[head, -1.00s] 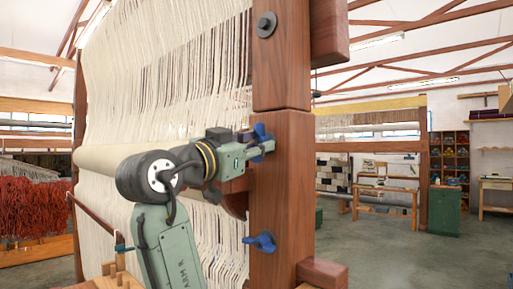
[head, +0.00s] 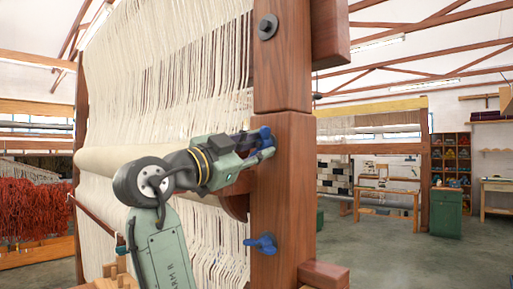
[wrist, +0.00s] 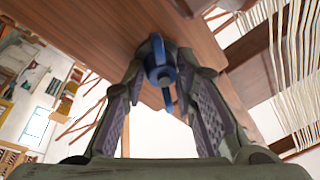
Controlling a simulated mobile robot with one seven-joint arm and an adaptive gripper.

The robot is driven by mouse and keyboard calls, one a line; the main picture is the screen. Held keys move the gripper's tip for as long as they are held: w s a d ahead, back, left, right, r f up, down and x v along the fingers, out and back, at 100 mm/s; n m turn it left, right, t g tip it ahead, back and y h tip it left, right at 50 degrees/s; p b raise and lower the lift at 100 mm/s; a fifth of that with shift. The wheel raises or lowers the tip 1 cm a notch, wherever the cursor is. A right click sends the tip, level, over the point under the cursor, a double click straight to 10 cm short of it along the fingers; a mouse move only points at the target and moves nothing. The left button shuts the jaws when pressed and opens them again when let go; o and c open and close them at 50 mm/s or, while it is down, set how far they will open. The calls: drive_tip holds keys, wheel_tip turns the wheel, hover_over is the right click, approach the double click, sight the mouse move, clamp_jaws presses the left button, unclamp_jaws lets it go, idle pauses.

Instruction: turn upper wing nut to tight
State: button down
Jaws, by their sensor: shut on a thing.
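The upper wing nut (head: 264,132) is blue and sits on the face of the brown wooden loom post (head: 280,190). My gripper (head: 267,146) is at this nut, reaching in from the left, and is shut on it. In the wrist view the nut (wrist: 160,73) shows its round hub and two wings, one up and one down in the picture, between my two fingers (wrist: 162,82). My fingers hide part of the nut in the head view. The lower wing nut (head: 262,243), also blue, sits lower on the same post, apart from my gripper.
Cream warp threads (head: 165,75) and a cloth-covered roller (head: 105,160) are left of the post, close to my arm. A dark bolt (head: 267,26) is high on the post. Wooden blocks (head: 323,275) jut out at the right. Open floor (head: 390,250) lies beyond.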

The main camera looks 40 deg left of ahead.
drive_tip(key=c, duration=1.3)
unclamp_jaws()
drive_tip(key=v, duration=1.2)
